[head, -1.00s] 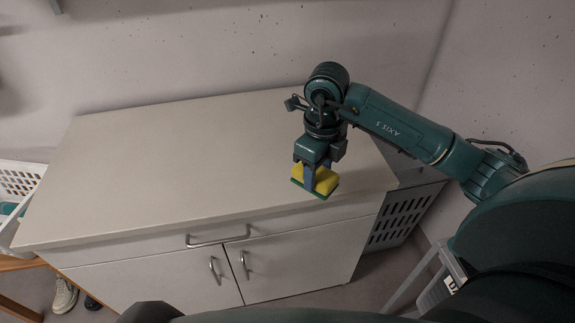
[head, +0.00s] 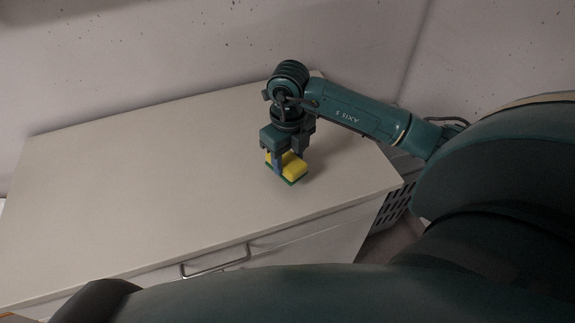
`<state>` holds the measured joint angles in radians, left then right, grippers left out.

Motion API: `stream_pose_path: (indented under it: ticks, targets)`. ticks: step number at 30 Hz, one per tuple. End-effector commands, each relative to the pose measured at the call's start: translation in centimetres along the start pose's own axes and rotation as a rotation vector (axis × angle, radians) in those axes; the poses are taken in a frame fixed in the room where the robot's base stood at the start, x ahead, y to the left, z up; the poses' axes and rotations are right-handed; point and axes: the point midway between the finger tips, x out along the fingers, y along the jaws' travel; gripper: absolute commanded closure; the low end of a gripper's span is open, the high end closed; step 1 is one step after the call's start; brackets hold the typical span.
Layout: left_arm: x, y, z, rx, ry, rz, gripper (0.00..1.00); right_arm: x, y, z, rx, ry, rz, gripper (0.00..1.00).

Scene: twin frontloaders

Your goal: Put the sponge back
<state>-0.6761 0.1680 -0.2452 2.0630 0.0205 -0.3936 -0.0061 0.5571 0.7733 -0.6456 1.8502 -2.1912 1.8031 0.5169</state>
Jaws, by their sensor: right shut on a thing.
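The sponge (head: 294,168) is yellow with a green scouring layer underneath. It is over the right part of the cabinet's pale top (head: 140,180). My right gripper (head: 285,165) points down and is shut on the sponge, with a finger across its side. I cannot tell whether the sponge touches the top or hangs just above it. My left gripper is not in view.
The cabinet top is bare apart from my arm and the sponge. A drawer handle (head: 215,262) shows on the cabinet front. A dark perforated basket (head: 392,208) stands right of the cabinet. The wall (head: 180,50) rises behind.

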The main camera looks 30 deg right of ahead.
Motion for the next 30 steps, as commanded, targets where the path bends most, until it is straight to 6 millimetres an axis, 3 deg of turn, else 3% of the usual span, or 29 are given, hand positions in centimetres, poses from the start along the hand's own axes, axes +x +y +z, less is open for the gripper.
stream_pose_path:
  ticks: [9, 19, 20, 27, 30]
  targets:
    - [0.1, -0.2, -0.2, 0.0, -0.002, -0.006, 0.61, 3.6, 0.0, -0.1, 0.0, 0.001, 0.0, 0.75]
    - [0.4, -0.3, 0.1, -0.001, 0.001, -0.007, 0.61, 4.1, 0.0, 0.0, -0.001, -0.001, -0.001, 0.75]
    - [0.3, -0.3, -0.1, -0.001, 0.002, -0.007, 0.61, 4.0, 0.0, 0.0, -0.001, -0.001, -0.001, 0.52]
    - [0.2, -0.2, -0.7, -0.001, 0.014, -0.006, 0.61, 3.9, 0.0, 0.0, -0.001, 0.0, -0.001, 0.33]
    - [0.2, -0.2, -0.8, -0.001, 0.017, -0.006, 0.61, 3.9, 0.0, 0.0, -0.001, 0.0, -0.001, 0.32]
